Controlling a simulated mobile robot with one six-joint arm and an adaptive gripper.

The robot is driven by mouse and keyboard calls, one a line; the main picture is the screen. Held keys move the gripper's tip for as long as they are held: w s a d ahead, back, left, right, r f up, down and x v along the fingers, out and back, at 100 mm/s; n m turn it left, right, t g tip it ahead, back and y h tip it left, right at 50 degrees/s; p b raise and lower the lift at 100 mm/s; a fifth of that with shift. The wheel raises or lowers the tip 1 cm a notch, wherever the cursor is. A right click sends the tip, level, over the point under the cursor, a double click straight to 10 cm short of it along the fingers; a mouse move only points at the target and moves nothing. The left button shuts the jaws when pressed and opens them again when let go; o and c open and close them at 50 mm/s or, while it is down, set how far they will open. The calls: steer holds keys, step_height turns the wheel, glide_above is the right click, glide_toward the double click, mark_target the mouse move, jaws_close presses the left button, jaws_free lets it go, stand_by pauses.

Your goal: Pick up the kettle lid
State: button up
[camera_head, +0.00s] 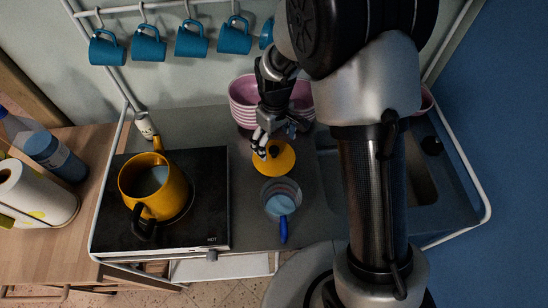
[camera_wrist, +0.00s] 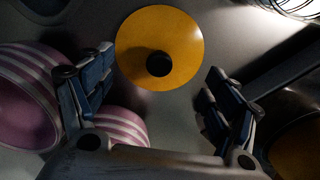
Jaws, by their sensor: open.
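The kettle lid is a flat yellow disc (camera_head: 279,160) with a black knob, lying on the grey counter between the hob and the sink. It also shows in the wrist view as a yellow disc (camera_wrist: 183,32) with its black knob near the lower middle. My gripper (camera_head: 266,144) is over the lid's left back part in the head view. In the wrist view my gripper (camera_wrist: 155,85) is open, its fingers apart on both sides below the lid, with nothing between them. The open yellow kettle (camera_head: 143,186) stands on the black hob, with liquid inside.
Pink striped bowls (camera_head: 243,101) stand behind the lid, close to my gripper. A blue-handled pan or strainer (camera_head: 282,199) lies just in front of the lid. The sink (camera_head: 327,190) is to the right. Teal mugs (camera_head: 191,41) hang from a rail at the back.

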mark_target(274, 150)
steer(key=shift+w+f+b, duration=0.1)
steer(key=shift+f+b, duration=0.75)
steer(key=shift+f, duration=2.25)
steer(key=shift+c, duration=0.2)
steer(key=shift+r, duration=0.1)
steer(key=c, duration=1.1)
